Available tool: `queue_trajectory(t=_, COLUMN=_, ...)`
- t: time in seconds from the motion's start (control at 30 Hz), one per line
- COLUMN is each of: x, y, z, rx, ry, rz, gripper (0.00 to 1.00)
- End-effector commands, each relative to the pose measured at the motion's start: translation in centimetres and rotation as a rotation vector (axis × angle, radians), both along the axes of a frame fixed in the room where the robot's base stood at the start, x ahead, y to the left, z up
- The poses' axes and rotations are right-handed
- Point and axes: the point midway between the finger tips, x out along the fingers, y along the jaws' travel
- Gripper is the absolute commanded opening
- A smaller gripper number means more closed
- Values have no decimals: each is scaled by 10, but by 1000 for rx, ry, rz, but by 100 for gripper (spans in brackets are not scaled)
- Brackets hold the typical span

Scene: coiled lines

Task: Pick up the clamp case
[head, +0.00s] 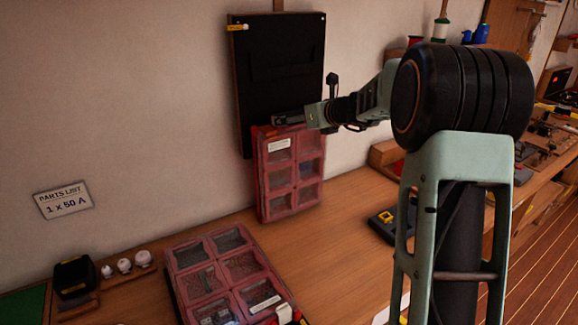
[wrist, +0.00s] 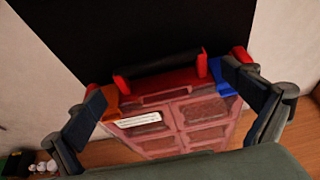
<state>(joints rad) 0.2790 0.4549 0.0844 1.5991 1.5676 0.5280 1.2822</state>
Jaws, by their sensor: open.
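A red case (head: 291,172) with clear compartment windows and a white label stands upright on the bench, close to the wall. In the wrist view the case (wrist: 175,128) shows its windowed front and, on top, a dark handle bar (wrist: 160,72) between red brackets. A similar red case (head: 225,275) lies flat on the bench in front. The label writing is too small to read, so I cannot tell which is the clamp case. My gripper (wrist: 170,90) is open at the top of the upright case, its fingers spread to either side of the handle; contact is unclear.
A black board (head: 277,75) hangs on the wall directly behind the upright case. Small white knobs (head: 124,265) and a black box (head: 74,277) sit at the left. A dark device (head: 385,222) lies to the right. Bare bench lies between the cases.

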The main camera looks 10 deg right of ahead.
Motion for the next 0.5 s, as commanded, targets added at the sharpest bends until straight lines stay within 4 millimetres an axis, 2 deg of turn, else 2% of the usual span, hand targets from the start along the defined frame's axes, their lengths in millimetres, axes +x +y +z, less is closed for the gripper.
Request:
queue_trajectory(t=0.2, x=23, y=10, z=-7, rx=1, ry=0, rz=1, gripper=100)
queue_trajectory(t=0.5, x=27, y=11, z=-10, rx=0, ry=0, rz=0, gripper=100)
